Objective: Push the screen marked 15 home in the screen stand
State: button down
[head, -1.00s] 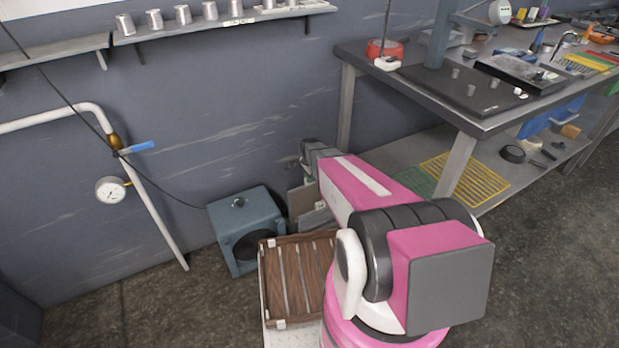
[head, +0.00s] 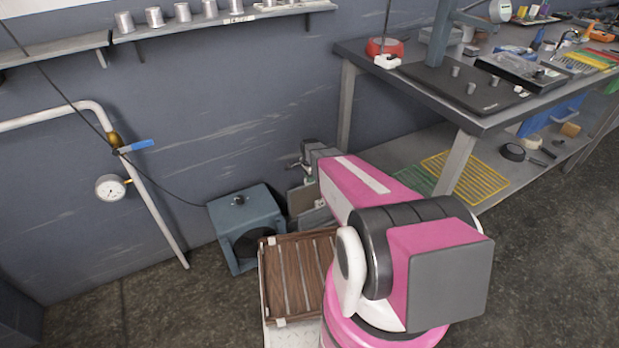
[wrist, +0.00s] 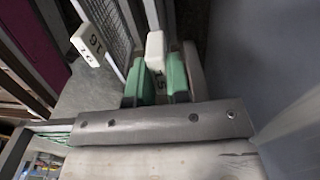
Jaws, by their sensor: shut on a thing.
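In the wrist view, my gripper (wrist: 160,84) has two green finger pads closed on a white tab (wrist: 155,50) at the edge of a screen. The tab's number is not readable. A second white tab (wrist: 88,42) on a neighbouring screen stands to the left, apart from my fingers, with a dark number that I cannot read surely. A mesh panel (wrist: 103,17) shows beside it. In the head view, upright greyish panels (head: 302,200) stand between the blue-grey box and my arm. My arm hides most of them, and the screen stand cannot be made out clearly.
A blue-grey box (head: 245,222) stands left of the panels. A slatted wooden rack (head: 263,285) is in front of it. The workbench (head: 415,95) with a lower shelf is at the right. A pipe with a gauge (head: 111,188) is on the left wall.

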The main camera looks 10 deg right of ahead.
aim_at(310, 186)
jog(key=shift+f, duration=3)
dwell(2.1)
jog(key=c, duration=1)
grip_release()
notch_tip(310, 186, up, 11)
jog(key=shift+f, duration=0.1)
jog(key=s+r+n, duration=1.4)
jog(key=s+r, duration=0.3)
jog(key=s, duration=0.4)
jog(key=shift+s, duration=0.15)
